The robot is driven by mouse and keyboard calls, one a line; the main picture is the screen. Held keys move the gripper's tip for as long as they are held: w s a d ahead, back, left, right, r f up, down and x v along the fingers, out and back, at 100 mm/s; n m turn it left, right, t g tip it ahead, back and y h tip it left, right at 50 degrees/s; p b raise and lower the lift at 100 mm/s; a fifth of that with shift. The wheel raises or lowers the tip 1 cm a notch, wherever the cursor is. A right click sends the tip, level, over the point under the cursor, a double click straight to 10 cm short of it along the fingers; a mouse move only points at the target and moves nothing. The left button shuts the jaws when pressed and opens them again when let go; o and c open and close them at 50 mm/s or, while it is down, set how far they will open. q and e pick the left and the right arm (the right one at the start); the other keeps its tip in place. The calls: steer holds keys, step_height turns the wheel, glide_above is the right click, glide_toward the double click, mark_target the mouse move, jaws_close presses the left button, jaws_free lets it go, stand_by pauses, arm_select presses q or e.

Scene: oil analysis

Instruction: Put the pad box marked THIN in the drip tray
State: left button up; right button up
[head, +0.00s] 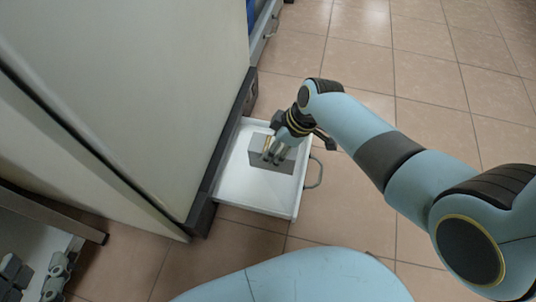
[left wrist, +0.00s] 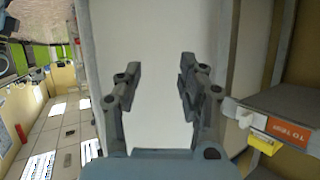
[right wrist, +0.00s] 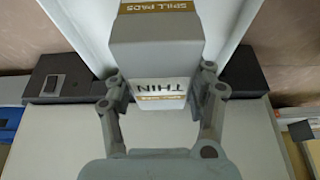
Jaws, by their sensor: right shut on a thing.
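The pad box (head: 286,167) is grey. In the right wrist view the pad box (right wrist: 156,52) shows the word THIN on its near face and a SPILL PADS label on top. My right gripper (head: 276,153) is shut on it, one finger on each side. The drip tray (head: 243,188) is white and shallow, pulled out like a drawer. The box is over or in the tray; I cannot tell whether it touches the floor of it. My left gripper (head: 42,283) is at the lower left; the left wrist view shows its fingers (left wrist: 160,78) open and empty.
A tall pale cabinet (head: 130,80) stands directly left of the tray. The tray has a handle (head: 315,172) on its right side. Tiled floor (head: 330,215) lies clear around it. In the left wrist view a grey shelf with an orange label (left wrist: 286,130) is at the right.

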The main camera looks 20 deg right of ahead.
steer(key=shift+w+a+f+b, duration=0.55)
steer(key=shift+w+f+b, duration=0.15)
steer(key=shift+w+b, duration=0.1)
arm_select(q)
steer(key=w+d+r+m+t+h, duration=0.1)
steer(key=w+r+t, duration=0.5)
steer(key=r, duration=0.5)
arm_select(e)
steer(key=shift+f, duration=0.1)
step_height(320, 180, down, 2)
steer(key=shift+b, duration=0.8)
steer(key=shift+f+b, duration=0.6)
steer(key=shift+f, duration=0.05)
arm_select(q)
step_height(320, 180, up, 17)
steer(key=w+d+m+t+h, duration=0.1)
steer(key=d+m+t+h, duration=0.1)
steer(key=m+t+h, duration=0.2)
steer(key=t+h, duration=0.2)
steer(key=shift+f+t, duration=0.15)
steer(key=shift+t, duration=0.25)
steer(key=shift+d, duration=0.1)
